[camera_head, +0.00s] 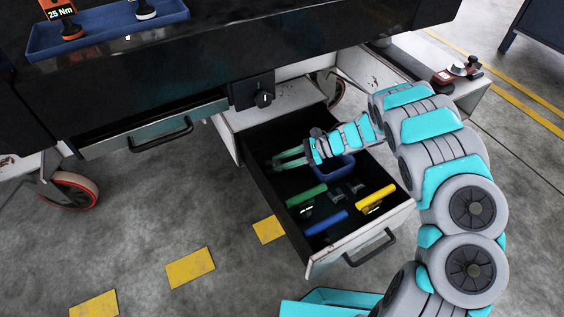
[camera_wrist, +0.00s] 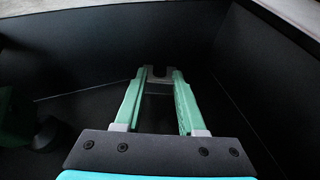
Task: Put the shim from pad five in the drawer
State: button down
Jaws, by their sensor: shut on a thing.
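My gripper (camera_head: 277,161) reaches down into the open drawer (camera_head: 338,254), near its left wall toward the back. In the wrist view its two green fingers (camera_wrist: 160,78) are shut on the shim (camera_wrist: 157,82), a small grey plate with a slot in it, held at the fingertips. The dark drawer floor and walls surround it. I cannot tell whether the shim touches the floor. In the head view the shim is too small to make out. Pad five cannot be identified in either view.
The drawer also holds a green-handled tool (camera_head: 306,195), a blue bar (camera_head: 326,222), a yellow-handled tool (camera_head: 376,197), small dark pieces and a blue bin (camera_head: 334,170) beside my gripper. A second drawer handle (camera_head: 161,134) is at left. A blue tray (camera_head: 110,32) is on top.

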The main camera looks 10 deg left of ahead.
jog(key=shift+f, duration=0.15)
jog(key=c, duration=0.5)
grip_release()
jog(key=shift+s+f, duration=0.1)
jog(key=shift+f, duration=0.05)
jog(key=shift+r+p, duration=0.8)
jog(key=shift+p, duration=0.25)
jog(key=v, duration=0.7)
jog(key=shift+d, duration=0.2)
jog(key=shift+r, duration=0.1)
